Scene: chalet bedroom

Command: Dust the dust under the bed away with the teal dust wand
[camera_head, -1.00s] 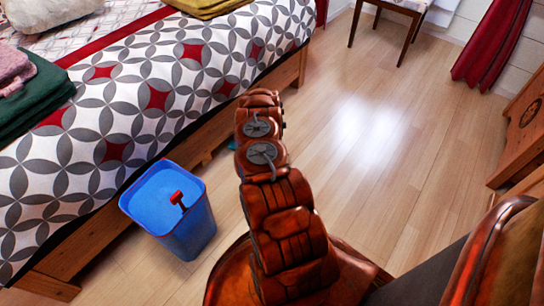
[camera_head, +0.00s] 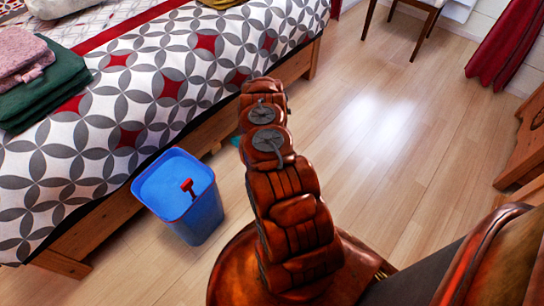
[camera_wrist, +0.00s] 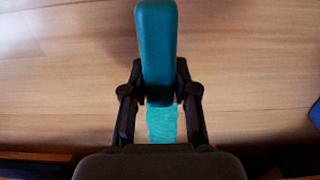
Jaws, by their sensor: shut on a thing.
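My gripper (camera_wrist: 160,92) is shut on the teal dust wand (camera_wrist: 157,45) in the wrist view. The wand's solid teal part points up the picture, and a fuzzy lighter teal part (camera_wrist: 162,124) shows between the fingers. In the head view my arm hides the gripper; only a small teal patch (camera_head: 235,141) shows beside the arm, low by the bed's side. The bed (camera_head: 300,65) has a wooden frame and a grey, white and red patterned cover. Its underside is hidden in the head view, and I can make out no dust in either view.
A blue bin (camera_head: 200,215) with a small red-handled thing (camera_head: 187,187) stands on the floor against the bed, left of my arm. A chair (camera_head: 418,15) and red curtain (camera_head: 497,48) are at the back. The wood floor (camera_head: 385,150) right of my arm is clear.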

